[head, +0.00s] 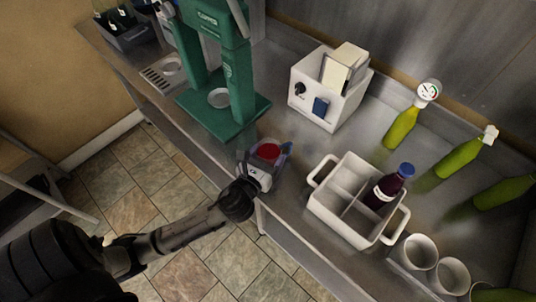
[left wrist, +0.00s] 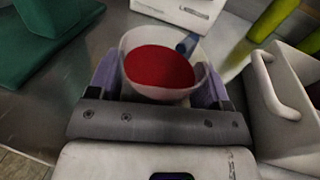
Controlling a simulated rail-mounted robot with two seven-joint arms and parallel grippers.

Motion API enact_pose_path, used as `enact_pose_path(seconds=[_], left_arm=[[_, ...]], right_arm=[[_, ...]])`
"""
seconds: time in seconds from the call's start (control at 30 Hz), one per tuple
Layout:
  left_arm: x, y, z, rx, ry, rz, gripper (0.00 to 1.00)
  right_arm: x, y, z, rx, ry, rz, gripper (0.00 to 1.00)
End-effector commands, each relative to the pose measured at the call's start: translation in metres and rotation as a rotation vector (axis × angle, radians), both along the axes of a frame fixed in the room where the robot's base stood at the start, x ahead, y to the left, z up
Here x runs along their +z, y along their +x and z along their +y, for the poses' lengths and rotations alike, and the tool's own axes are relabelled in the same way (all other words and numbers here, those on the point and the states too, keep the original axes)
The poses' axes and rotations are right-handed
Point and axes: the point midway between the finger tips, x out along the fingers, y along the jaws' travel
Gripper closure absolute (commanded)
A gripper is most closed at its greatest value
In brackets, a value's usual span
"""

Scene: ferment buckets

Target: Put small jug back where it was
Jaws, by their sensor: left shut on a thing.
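The small jug (head: 268,152) is a pale cup with red contents; it shows closer in the left wrist view (left wrist: 158,93). My left gripper (head: 266,160) is shut on the jug, with a purple finger on each side of it. The jug is roughly upright, near the counter's front edge, between the green stand and the white carrier. I cannot tell whether its base touches the counter. My right gripper is not in view.
A green stand (head: 238,85) is at the left, and a white box (head: 318,98) is behind. A white two-handled carrier (head: 325,205) at the right holds a dark bottle (head: 383,188). Green bottles (head: 402,128) and white cups (head: 418,250) stand farther right. Bare steel counter (head: 300,150) lies between.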

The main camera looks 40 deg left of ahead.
Motion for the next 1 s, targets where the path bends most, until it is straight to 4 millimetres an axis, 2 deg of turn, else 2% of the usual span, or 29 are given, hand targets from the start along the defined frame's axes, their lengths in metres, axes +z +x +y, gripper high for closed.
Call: enact_pose_path(seconds=[0.1, 0.13, 0.37, 0.7, 0.87, 1.0], left_arm=[[-0.003, 0.0, 0.0, 0.0, 0.0, -0.001, 0.59], [-0.002, 0.0, 0.0, 0.0, 0.0, 0.0, 0.25], [-0.002, 0.0, 0.0, 0.0, 0.0, 0.0, 0.03], [0.0, -0.003, -0.001, -0.001, 0.001, 0.0, 0.03], [0.0, -0.024, -0.006, -0.002, 0.0, 0.001, 0.03], [0.0, -0.051, -0.013, -0.001, -0.001, 0.002, 0.03]], right_arm=[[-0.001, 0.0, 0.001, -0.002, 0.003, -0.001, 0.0], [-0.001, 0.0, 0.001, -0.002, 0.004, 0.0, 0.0], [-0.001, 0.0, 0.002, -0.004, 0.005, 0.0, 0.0], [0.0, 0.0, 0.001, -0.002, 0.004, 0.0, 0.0], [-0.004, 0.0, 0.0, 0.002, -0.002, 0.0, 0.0], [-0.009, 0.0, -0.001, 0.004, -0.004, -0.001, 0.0]])
